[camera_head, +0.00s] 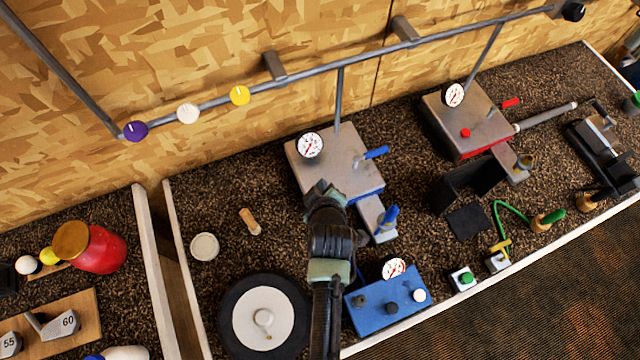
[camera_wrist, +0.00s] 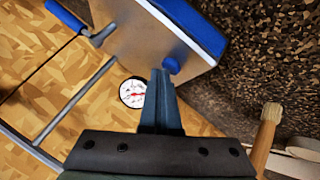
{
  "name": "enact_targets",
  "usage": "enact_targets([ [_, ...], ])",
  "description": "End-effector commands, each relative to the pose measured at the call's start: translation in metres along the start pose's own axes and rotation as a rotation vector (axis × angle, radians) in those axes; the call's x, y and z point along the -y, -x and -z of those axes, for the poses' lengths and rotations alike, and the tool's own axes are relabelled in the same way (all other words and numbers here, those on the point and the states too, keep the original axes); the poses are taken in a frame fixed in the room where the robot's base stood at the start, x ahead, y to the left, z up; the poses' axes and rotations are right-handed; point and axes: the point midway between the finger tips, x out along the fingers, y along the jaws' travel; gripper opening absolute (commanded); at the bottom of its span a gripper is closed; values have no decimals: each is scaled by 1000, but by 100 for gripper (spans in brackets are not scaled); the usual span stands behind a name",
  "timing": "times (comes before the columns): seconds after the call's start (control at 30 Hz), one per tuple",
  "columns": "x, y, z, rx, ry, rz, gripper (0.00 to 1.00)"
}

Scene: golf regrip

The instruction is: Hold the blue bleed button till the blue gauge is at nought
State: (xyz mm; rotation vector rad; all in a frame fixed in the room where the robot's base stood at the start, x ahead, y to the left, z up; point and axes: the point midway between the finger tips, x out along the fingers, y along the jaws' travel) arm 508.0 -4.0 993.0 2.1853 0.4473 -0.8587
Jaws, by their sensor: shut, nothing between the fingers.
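The blue-sided metal box (camera_head: 333,158) stands mid-bench, with a white-faced gauge (camera_head: 310,145) on its back left and a blue lever (camera_head: 375,153) at its right. The gauge has a red needle; its reading is too small to tell. In the wrist view the blue button (camera_wrist: 172,64) sits on the box top near an edge, with the gauge (camera_wrist: 132,93) lower left. My gripper (camera_wrist: 161,73) is shut, its tips right at the button; I cannot tell whether they press it. In the head view my gripper (camera_head: 323,190) hides the button.
A similar box with a red button (camera_head: 465,133) stands to the right. A blue panel (camera_head: 385,298) with knobs and a gauge lies in front. A round turntable (camera_head: 263,315) is front left, and a wooden peg (camera_head: 250,221) and pale disc (camera_head: 204,246) lie left of my arm.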

Motion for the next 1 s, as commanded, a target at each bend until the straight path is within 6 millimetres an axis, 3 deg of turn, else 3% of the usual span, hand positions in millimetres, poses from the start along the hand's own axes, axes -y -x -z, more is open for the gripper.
enact_targets([
  [1.0,-5,8,5,2,0,3,0],
])
